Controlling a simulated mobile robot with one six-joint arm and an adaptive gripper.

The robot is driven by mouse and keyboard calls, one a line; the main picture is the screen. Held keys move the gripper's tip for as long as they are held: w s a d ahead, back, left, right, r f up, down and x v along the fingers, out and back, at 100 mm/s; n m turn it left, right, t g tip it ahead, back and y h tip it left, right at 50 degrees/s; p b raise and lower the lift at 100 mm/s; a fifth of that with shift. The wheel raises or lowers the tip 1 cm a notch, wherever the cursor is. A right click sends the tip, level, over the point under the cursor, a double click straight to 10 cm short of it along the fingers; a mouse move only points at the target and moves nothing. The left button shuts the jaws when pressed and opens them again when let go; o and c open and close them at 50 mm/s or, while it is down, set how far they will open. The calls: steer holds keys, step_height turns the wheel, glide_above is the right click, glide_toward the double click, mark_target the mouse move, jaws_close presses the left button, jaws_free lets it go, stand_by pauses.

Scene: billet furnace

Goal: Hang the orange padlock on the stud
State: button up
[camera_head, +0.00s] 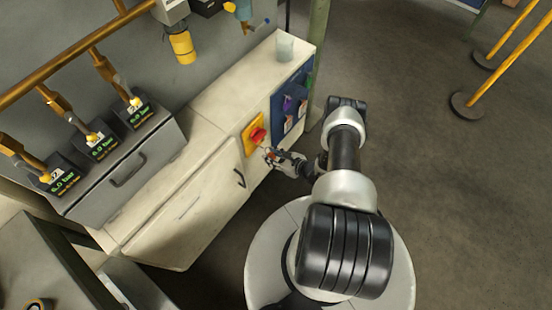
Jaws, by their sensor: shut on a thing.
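My gripper (271,157) is beside the front of the pale cabinet, just below a yellow plate with a red rotary handle (258,135). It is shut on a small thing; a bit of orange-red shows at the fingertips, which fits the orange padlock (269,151). The fingers hide most of it, and its shackle cannot be made out. I cannot pick out the stud for certain; the area by the plate and fingertips is small and partly covered. Whether the padlock touches the plate or cabinet cannot be told.
A blue board (276,107) with small coloured items is on the cabinet's right end. A black hook-shaped handle (240,178) is left of my gripper. A cup (285,47) stands on the cabinet (207,97). Yellow posts (468,104) stand at right; open floor lies between.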

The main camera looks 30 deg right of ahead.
steer(key=shift+w+a+f, duration=0.1)
steer(key=shift+w+a, duration=0.1)
steer(key=shift+w, duration=0.3)
steer(key=shift+w+a, duration=0.2)
steer(key=shift+w, duration=0.3)
steer(key=shift+x, duration=0.8)
steer(key=o, duration=1.2)
steer(key=shift+c, duration=0.2)
steer(key=v, duration=1.2)
